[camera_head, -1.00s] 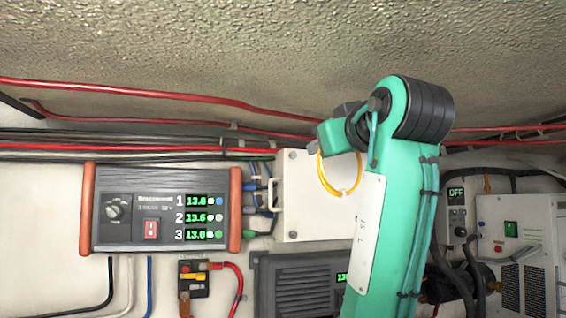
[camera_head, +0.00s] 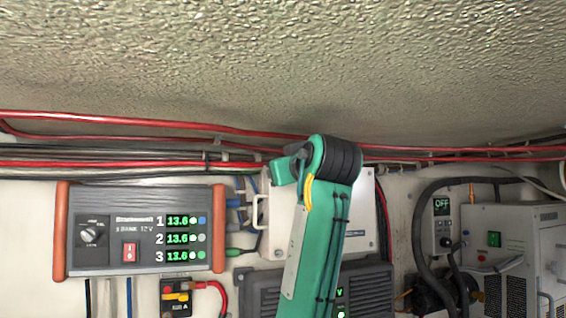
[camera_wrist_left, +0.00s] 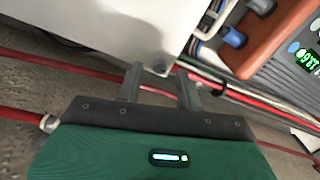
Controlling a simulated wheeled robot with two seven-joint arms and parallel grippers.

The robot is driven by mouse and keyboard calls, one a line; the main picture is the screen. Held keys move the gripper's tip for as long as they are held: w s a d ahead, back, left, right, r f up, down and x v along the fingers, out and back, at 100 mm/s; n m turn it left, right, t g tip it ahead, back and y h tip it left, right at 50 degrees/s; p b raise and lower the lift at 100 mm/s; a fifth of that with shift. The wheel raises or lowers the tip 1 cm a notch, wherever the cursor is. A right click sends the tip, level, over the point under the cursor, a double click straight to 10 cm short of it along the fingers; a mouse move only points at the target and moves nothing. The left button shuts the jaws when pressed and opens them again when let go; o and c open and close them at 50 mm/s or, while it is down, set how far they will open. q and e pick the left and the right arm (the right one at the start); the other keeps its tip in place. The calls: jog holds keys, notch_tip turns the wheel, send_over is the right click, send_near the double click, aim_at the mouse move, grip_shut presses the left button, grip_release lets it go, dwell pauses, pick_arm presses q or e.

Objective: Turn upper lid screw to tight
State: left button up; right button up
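The white box (camera_head: 358,222) with a flat lid is on the wall, partly behind my teal left arm. A lower lid screw (camera_head: 278,253) shows at its left edge; the upper left corner is covered by my left gripper (camera_head: 284,170). In the left wrist view, the box (camera_wrist_left: 125,28) fills the top, and its corner, with a small blurred screw-like spot (camera_wrist_left: 159,69), lies close to the fingertips. There my left gripper (camera_wrist_left: 160,82) has its two fingers apart with nothing between them. Contact with the screw cannot be told. My right gripper is out of view.
Red and black cables (camera_head: 120,163) run along the wall just above the box. A charger (camera_head: 140,230) with orange ends stands left, with blue and green plugs between. A grey ribbed unit (camera_head: 370,292) sits below. The textured ceiling (camera_head: 280,60) is close above.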

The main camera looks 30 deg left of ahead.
pick_arm(q)
jog(key=shift+w+a, duration=0.35)
grip_shut()
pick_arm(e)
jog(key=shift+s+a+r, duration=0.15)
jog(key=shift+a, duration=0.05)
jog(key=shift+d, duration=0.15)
pick_arm(q)
jog(key=shift+m+b, duration=2.85)
jog(key=shift+m, duration=6.05)
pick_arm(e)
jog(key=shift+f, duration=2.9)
pick_arm(q)
grip_release()
jog(key=shift+d, duration=0.1)
